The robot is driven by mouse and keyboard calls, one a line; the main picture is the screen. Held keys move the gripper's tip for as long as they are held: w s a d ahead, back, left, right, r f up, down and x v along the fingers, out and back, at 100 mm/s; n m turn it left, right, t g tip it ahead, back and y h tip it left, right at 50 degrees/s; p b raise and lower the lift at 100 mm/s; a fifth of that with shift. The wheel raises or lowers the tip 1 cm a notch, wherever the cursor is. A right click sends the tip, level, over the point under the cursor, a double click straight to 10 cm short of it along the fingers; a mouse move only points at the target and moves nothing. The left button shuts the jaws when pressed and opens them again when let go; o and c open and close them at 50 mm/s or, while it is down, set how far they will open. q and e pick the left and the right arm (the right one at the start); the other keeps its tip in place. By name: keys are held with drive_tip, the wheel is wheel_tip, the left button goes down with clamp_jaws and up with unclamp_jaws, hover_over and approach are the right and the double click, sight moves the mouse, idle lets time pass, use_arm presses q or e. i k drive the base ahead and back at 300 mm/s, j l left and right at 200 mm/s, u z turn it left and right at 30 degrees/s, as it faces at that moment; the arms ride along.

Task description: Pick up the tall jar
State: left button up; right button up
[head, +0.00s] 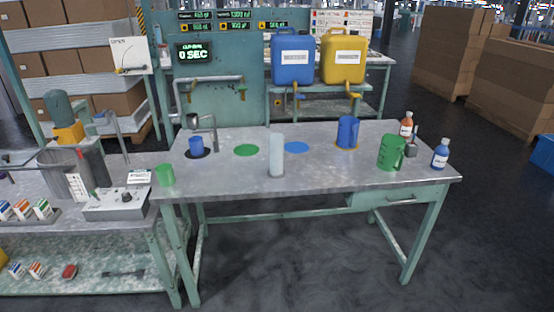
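The tall jar (277,156) looks like a pale, whitish-clear upright cylinder. It stands near the front middle of the grey metal table (320,178) in the head view. Nothing touches the jar. Neither of my grippers shows in this view.
A small blue cup (196,146) and a green cup (165,175) stand at the left. A blue pitcher (347,132), a green pitcher (391,153) and bottles (440,154) stand at the right. Blue and yellow canisters (343,57) sit behind.

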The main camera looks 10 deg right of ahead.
sight(276, 171)
drive_tip(key=i+j+z, duration=0.1)
drive_tip(key=i+j, duration=0.25)
drive_tip(key=j, duration=0.25)
drive_tip(key=i+j+z, duration=0.15)
drive_tip(key=j, duration=0.15)
drive_tip(key=i+j, duration=0.15)
drive_tip(key=j, duration=0.15)
drive_tip(key=z, duration=0.05)
